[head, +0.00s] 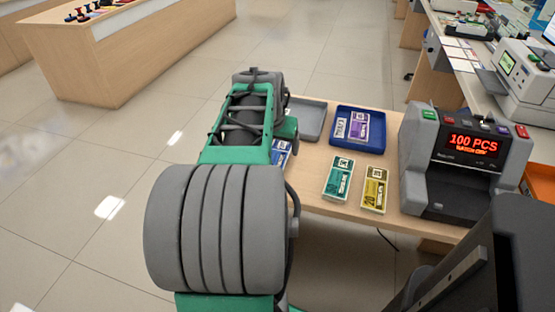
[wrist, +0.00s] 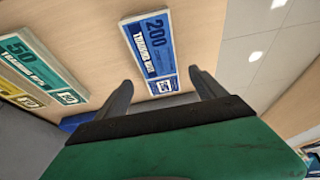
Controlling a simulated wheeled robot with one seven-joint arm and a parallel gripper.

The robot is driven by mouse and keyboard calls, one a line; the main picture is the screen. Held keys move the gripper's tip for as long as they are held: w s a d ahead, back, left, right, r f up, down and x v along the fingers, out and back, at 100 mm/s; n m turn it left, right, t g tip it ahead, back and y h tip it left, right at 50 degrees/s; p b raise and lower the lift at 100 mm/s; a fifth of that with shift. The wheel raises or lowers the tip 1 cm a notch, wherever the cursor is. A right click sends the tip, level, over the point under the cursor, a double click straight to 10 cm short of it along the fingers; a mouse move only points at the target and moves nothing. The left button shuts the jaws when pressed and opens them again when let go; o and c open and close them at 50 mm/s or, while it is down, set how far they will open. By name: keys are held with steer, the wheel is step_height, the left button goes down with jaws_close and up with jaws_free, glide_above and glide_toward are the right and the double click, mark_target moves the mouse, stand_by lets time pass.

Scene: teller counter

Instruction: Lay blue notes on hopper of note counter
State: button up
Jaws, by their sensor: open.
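The blue notes, a bundle marked 200 (wrist: 150,50), lie flat on the wooden table in the wrist view. In the head view, only part of the blue notes (head: 281,152) shows beside my arm. My gripper (wrist: 160,78) is open, with its fingertips on either side of the near end of the bundle in the picture. I cannot tell how high it is above the table. My arm hides the gripper in the head view. The note counter (head: 462,170) stands at the table's right, with a red display reading 100 PCS. Its hopper is not clearly made out.
Green notes (head: 339,178) and yellow notes (head: 374,190) lie on the table between arm and counter. A blue tray (head: 375,145) holds purple notes (head: 358,127). A grey tray (head: 311,122) sits behind my arm. An orange box (head: 541,180) is right of the counter.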

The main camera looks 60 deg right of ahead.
mark_target(282, 150)
steer(key=x, duration=0.2)
steer(key=shift+f, duration=0.4)
steer(key=c, duration=1.6)
steer(key=shift+r, duration=0.2)
